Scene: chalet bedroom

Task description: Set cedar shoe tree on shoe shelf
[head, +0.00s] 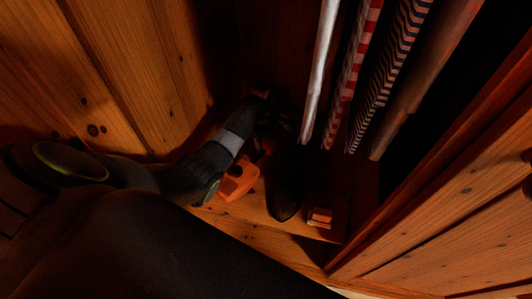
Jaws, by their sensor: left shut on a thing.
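My left gripper (275,122) reaches into the dark wardrobe from the left, above the shoe shelf (256,222). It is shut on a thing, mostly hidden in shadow. A small reddish-brown piece just below the fingers seems to be part of the cedar shoe tree (264,147), but its shape is unclear. I cannot tell whether it touches the shelf. A dark shoe (286,192) is on the shelf below and right of the gripper. My right gripper is not in view.
An orange object (239,181) is on the shelf beside my left forearm. A small orange-brown block (320,216) is right of the shoe. Several hanging garments (379,80) are close to the gripper's right. A wooden door (450,210) is at right, a plank wall (110,70) at left.

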